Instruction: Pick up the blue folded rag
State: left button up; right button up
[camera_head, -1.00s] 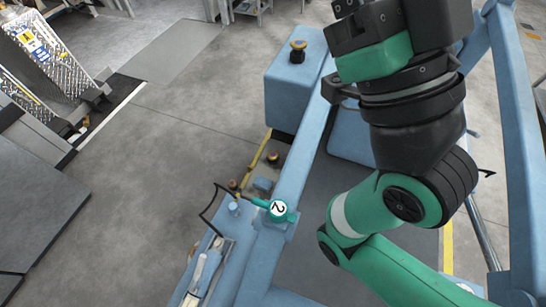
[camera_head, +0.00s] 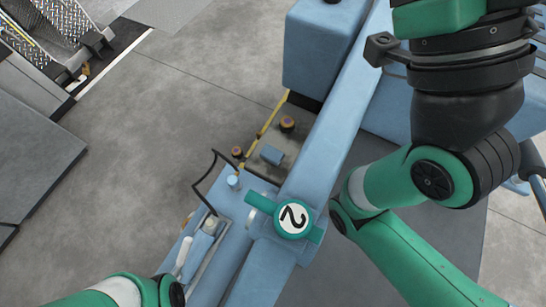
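A small blue, flat-sided piece (camera_head: 271,154) lies on a grey-brown surface just beyond the blue frame's left side. It could be the folded rag, but it is too small to tell for sure. No other folded cloth is clear in view. My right arm crosses the right side and leaves at the top; its gripper is outside the picture. Only a green and white part of my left arm shows at the bottom left, and its gripper is out of view too.
A blue metal beam (camera_head: 330,140) runs diagonally through the middle. A black wire loop (camera_head: 205,180) and orange-topped knobs (camera_head: 287,123) are near the blue piece. Open concrete floor (camera_head: 150,150) lies to the left.

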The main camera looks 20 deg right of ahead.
jog(key=shift+r, duration=0.1)
jog(key=o, duration=0.8)
